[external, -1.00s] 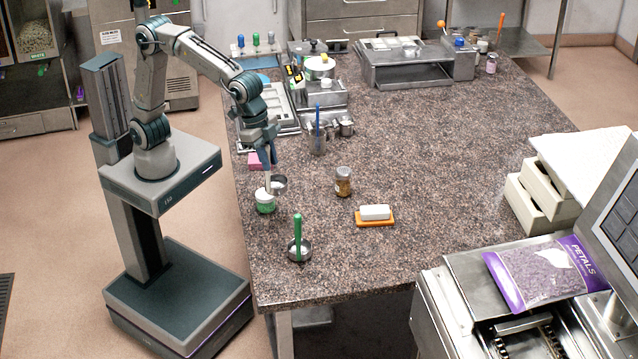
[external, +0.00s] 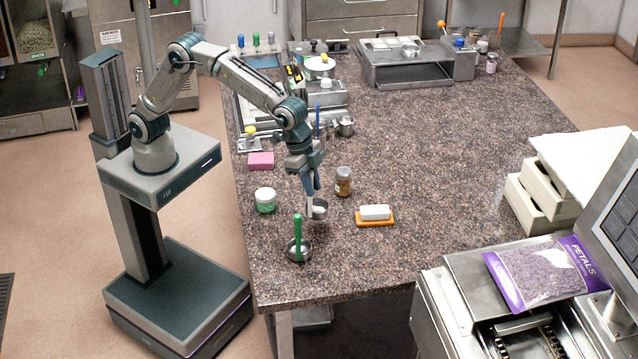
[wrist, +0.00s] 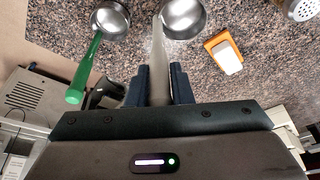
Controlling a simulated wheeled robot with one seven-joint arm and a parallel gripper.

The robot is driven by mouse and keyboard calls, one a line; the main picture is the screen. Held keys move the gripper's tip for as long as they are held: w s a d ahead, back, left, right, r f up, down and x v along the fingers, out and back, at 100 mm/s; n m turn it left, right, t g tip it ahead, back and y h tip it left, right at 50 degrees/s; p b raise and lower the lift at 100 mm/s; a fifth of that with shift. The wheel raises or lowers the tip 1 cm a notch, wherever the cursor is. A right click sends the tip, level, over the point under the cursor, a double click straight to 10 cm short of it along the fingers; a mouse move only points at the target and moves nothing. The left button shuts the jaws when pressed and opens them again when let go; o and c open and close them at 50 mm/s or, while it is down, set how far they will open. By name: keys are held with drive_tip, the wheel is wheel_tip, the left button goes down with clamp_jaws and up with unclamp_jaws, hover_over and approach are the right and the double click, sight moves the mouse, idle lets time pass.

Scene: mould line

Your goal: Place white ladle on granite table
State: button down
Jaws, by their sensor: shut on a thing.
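The white ladle (wrist: 158,62) has a pale handle and a round steel bowl. My gripper (external: 312,185) is shut on its handle, and the handle shows between the two fingers in the wrist view (wrist: 158,85). The ladle's bowl (external: 319,208) is low over or on the granite table (external: 440,150); I cannot tell whether it touches. A green-handled ladle (external: 297,240) rests on the table in front of it, and it also shows at upper left in the wrist view (wrist: 86,68).
A white block on an orange base (external: 375,215) is right of the ladle. A spice jar (external: 343,182) stands just behind, a green-labelled jar (external: 265,201) to the left, and a pink block (external: 261,161) farther back. The table's right middle is clear.

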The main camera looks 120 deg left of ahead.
sight(315, 217)
drive_tip(key=shift+w+a+f+p, duration=0.1)
drive_tip(key=shift+a+f+p, duration=0.15)
drive_tip(key=shift+f, duration=0.85)
drive_tip(key=shift+w+a+f+p, duration=0.15)
drive_tip(key=shift+f+p, duration=0.1)
drive_tip(key=shift+f, duration=0.95)
drive_tip(key=shift+f, duration=0.2)
drive_tip(key=c, duration=1.3)
unclamp_jaws()
drive_tip(key=shift+r, duration=0.1)
drive_tip(key=shift+r, duration=0.1)
